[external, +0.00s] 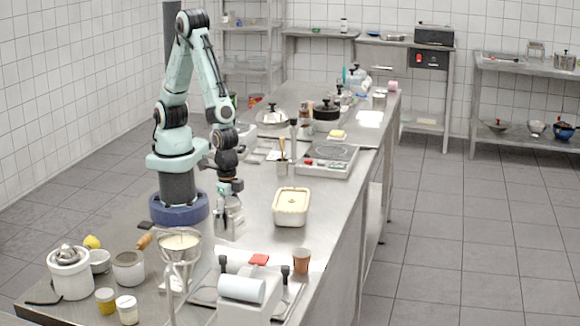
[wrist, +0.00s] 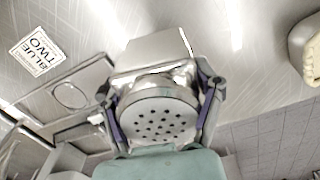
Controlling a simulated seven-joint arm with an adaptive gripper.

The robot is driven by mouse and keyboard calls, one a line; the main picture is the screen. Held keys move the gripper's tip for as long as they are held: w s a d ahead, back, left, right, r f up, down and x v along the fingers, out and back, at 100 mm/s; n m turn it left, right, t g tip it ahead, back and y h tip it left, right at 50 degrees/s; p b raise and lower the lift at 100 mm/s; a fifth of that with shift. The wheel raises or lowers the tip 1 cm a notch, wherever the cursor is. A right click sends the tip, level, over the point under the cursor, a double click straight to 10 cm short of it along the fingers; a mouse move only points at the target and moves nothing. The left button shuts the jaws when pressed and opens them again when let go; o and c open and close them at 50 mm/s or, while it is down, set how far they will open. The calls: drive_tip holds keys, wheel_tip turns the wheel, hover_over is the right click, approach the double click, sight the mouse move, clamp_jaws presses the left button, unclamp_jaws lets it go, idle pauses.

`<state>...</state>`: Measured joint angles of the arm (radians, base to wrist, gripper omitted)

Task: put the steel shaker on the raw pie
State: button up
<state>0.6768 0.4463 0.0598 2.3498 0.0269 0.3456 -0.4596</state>
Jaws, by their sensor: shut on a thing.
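The steel shaker (wrist: 158,120) has a round top with several holes; it fills the middle of the wrist view. My gripper (wrist: 158,92) is shut on it, one finger on each side. In the external view my gripper (external: 231,192) points down over the counter, with the shaker (external: 231,218) upright below it. I cannot tell whether the shaker's base touches the counter. The raw pie (external: 291,205) is a pale filling in a cream rectangular dish, to the right of the shaker and apart from it. Part of the pie dish (wrist: 303,42) shows at the right edge of the wrist view.
A scale (external: 242,290), a brown cup (external: 302,261) and a strainer stand (external: 180,246) are at the near end. White pots (external: 70,272) stand at the near left. A hot plate (external: 328,160) and utensil holder (external: 282,165) lie farther back. The counter between shaker and pie looks clear.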

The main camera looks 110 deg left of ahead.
sight(228, 201)
wheel_tip(228, 201, up, 5)
drive_tip(key=shift+f, duration=0.1)
